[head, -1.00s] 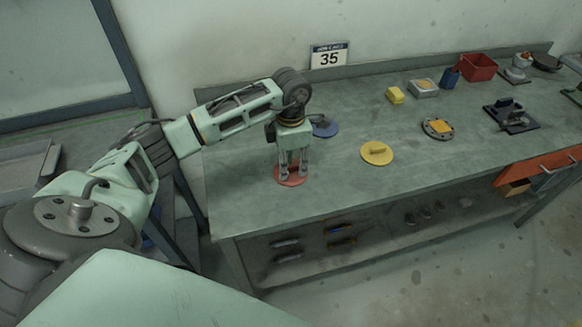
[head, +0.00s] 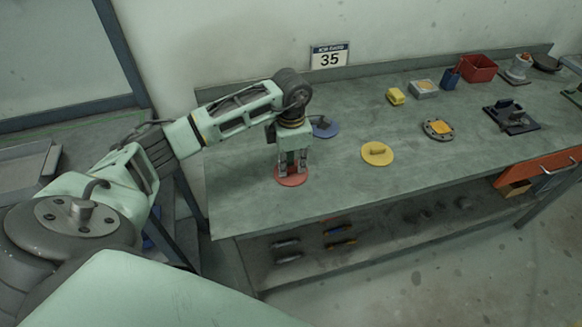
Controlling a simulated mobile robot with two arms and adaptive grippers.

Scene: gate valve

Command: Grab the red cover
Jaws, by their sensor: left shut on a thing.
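The red cover (head: 291,179) is a flat round disc near the left front part of the workbench. My left gripper (head: 292,171) points straight down over it, with its fingers at the middle of the disc. It is shut on the cover's handle, which the fingers mostly hide. The cover looks flat on the bench top; I cannot tell whether there is a gap under it. My right gripper is not in view.
A blue cover (head: 328,130) lies just behind my left gripper, and a yellow cover (head: 377,153) lies to the right. A flanged ring (head: 438,129), a red bin (head: 478,68) and a dark fixture (head: 511,116) stand farther right. The bench (head: 340,190) front is clear.

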